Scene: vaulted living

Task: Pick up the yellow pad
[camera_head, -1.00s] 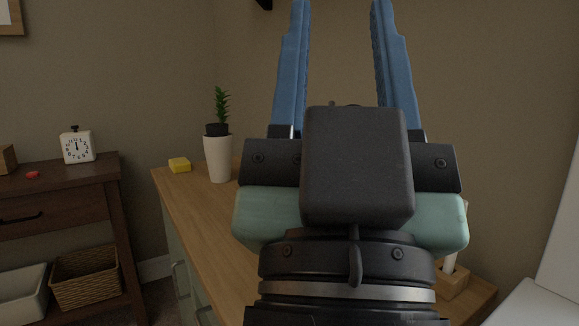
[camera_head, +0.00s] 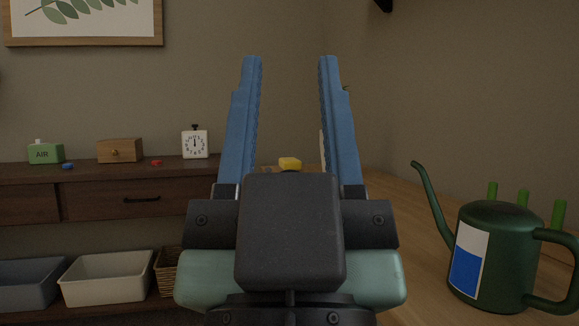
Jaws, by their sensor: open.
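The yellow pad (camera_head: 290,164) is a small yellow block on the far part of the wooden counter (camera_head: 408,213). It shows between my gripper's two blue fingers, just above the dark body of the gripper, which hides the counter in front of it. My gripper (camera_head: 292,62) is open and empty, its fingers spread and pointing up in the picture. The pad appears well beyond the gripper, not touching it.
A dark green watering can (camera_head: 493,255) stands on the counter at right, its spout towards the gripper. At left, a dark sideboard (camera_head: 100,178) holds a white clock (camera_head: 195,144), a wooden box (camera_head: 120,151) and a green AIR box (camera_head: 46,153).

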